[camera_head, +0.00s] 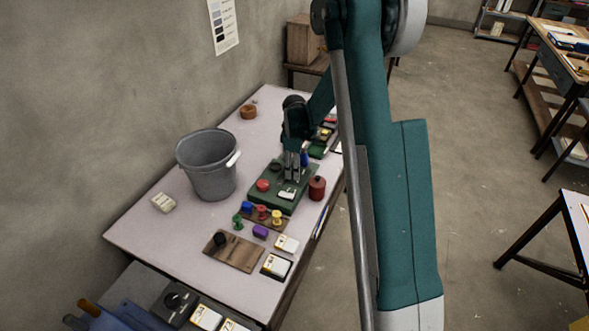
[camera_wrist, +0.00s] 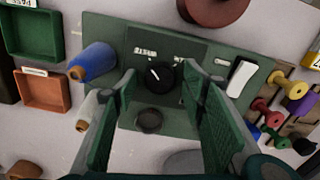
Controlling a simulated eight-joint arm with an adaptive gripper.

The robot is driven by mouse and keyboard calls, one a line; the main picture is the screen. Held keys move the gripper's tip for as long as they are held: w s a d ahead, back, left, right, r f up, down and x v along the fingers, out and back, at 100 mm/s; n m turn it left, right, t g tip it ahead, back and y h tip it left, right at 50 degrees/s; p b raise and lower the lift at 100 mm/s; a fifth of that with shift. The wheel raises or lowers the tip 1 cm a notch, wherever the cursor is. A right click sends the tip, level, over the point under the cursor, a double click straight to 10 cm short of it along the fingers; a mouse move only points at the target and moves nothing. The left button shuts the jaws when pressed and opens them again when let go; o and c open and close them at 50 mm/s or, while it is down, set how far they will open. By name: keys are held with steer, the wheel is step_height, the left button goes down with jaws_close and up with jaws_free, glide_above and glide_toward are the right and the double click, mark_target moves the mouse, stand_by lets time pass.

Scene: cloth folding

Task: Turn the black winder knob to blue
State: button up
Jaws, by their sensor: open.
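The black winder knob (camera_wrist: 160,76) sits on a dark green panel (camera_wrist: 106,31); a short white pointer line marks its face. Small white lettering lies beside it, too small to read for colours. My gripper (camera_wrist: 160,88) is open and empty, with one green-padded finger on each side of the knob in the wrist view. Whether the pads touch the knob cannot be told. In the head view my gripper (camera_head: 293,177) points down over the green panel (camera_head: 262,203), and the knob is not clearly visible there.
A white lever (camera_wrist: 241,77) and a dark round piece (camera_wrist: 149,120) are on the panel. A dark red canister (camera_head: 317,188) stands beside the panel. A grey bucket (camera_head: 208,168) is to the left.

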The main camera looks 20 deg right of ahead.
steer(key=shift+c, duration=0.7)
steer(key=c, duration=0.8)
